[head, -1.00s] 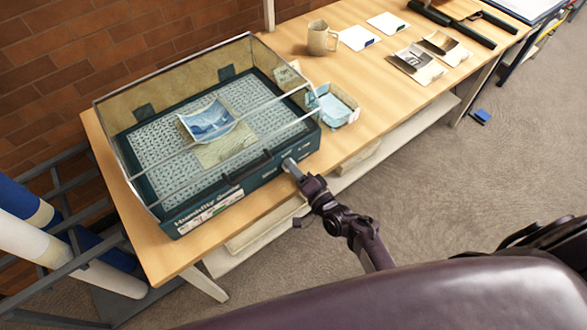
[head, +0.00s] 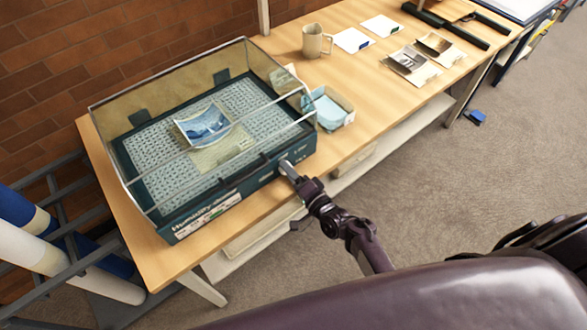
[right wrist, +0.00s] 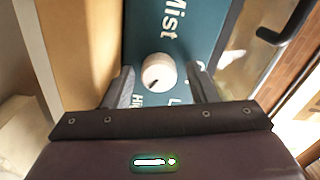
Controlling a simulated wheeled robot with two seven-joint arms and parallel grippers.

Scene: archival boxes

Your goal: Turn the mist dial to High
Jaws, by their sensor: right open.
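The mist dial (right wrist: 159,72) is a round white knob on the teal front panel (right wrist: 185,25) of the humidity box. In the right wrist view a short dark mark shows on its lower left part, towards the partly hidden "Hi" lettering. The word "Mist" stands above it, and an "L" shows to its lower right. My right gripper (right wrist: 161,88) is open, with one finger on each side of the dial and visible gaps. In the head view this gripper (head: 287,168) is at the right end of the box front and hides the dial. My left gripper is not in view.
The clear-lidded humidity box (head: 168,228) stands on the wooden table (head: 190,262) with a curled photo (head: 203,122) inside. A small tray (head: 332,106) and a mug (head: 316,40) stand beyond. Floor in front is clear.

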